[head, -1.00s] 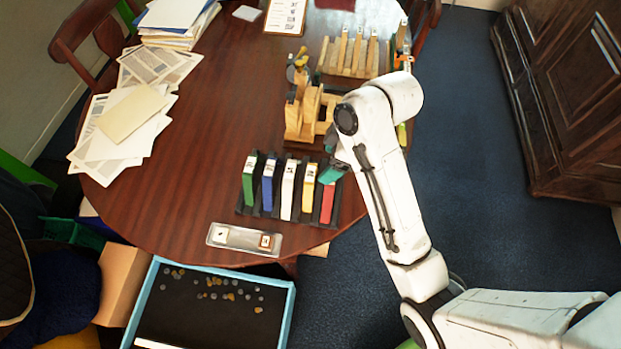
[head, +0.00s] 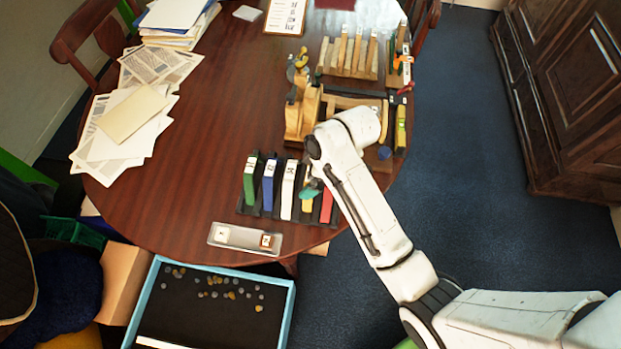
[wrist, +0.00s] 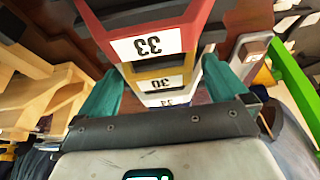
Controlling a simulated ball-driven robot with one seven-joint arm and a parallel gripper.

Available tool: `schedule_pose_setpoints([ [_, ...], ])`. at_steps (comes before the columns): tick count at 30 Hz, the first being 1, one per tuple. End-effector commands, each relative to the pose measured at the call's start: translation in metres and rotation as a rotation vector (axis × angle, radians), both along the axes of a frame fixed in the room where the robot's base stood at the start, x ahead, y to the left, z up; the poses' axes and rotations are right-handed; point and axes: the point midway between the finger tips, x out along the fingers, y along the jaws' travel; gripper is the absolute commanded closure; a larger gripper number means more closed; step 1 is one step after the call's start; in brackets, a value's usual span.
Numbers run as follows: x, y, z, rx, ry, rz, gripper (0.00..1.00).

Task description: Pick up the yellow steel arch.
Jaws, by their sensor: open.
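The yellow steel arch (wrist: 178,75) bears a label reading 30 and stands in a dark rack, between a white arch and a red arch. In the head view the yellow arch (head: 307,205) is partly hidden by my gripper. In the wrist view my gripper (wrist: 160,70) is open, with one teal finger at each side of the yellow arch. I cannot tell whether the fingers touch it. In the head view my gripper (head: 312,189) is at the top of the yellow arch.
The red arch (wrist: 190,30), labelled 33, stands close beside the yellow one. The white arch (head: 288,190), blue arch (head: 268,185) and green arch (head: 250,182) fill the rack's left. A clear tray (head: 243,240) lies in front. Wooden fixtures (head: 302,112) stand behind.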

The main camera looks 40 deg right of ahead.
Motion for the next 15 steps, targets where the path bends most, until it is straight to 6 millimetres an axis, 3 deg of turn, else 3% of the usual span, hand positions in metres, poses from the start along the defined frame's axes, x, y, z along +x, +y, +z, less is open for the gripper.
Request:
schedule_pose_setpoints([
  [8, 0.0009, 0.0011, -0.0040, -0.001, 0.001, 0.000, 0.00],
  [15, 0.0009, 0.0010, -0.0037, -0.001, 0.001, 0.000, 0.22],
])
